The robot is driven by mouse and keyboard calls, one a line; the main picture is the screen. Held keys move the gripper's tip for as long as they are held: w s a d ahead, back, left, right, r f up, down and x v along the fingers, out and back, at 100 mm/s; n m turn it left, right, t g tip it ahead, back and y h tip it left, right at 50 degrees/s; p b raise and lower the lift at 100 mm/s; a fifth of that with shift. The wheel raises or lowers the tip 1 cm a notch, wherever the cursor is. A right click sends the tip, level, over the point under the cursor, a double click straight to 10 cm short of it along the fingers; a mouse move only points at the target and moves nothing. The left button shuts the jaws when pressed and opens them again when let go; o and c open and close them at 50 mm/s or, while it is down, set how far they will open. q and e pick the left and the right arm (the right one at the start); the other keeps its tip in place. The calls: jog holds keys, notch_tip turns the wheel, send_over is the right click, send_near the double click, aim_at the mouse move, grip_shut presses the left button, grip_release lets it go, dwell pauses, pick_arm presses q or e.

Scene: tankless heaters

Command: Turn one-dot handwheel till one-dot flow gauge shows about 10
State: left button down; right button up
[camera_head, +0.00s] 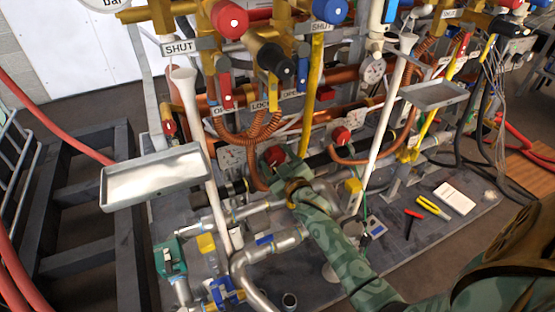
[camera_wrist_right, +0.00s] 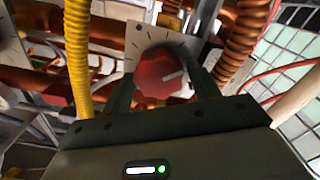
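A red handwheel (camera_wrist_right: 160,74) with a white pointer line sits on a pale dial plate (camera_wrist_right: 138,36) with tick marks in the right wrist view. A small dark mark, perhaps one dot, shows on the plate's upper left corner. My right gripper (camera_wrist_right: 162,82) has one finger on each side of this handwheel; whether they press on it I cannot tell. In the head view my right gripper (camera_head: 275,163) is at the left red knob, mostly covering it. Another red handwheel (camera_head: 341,136) is to its right. I cannot make out a one-dot flow gauge reading. My left gripper is not in view.
Copper coils (camera_head: 250,128) and a yellow hose (camera_wrist_right: 77,60) run close to my right gripper. Grey trays (camera_head: 155,177) and (camera_head: 434,95) stick out on both sides. A small round gauge (camera_head: 373,70) sits behind. Yellow-handled pliers (camera_head: 434,207) lie on the base plate.

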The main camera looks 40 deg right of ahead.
jog(key=shift+s, duration=0.2)
pick_arm(q)
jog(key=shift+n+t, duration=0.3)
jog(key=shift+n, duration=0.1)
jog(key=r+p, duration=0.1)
jog(key=p, duration=0.1)
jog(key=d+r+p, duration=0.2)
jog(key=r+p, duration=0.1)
jog(key=shift+p, duration=0.35)
pick_arm(e)
jog(key=v, duration=1.6)
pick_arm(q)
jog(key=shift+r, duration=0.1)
pick_arm(e)
jog(key=shift+a, duration=0.2)
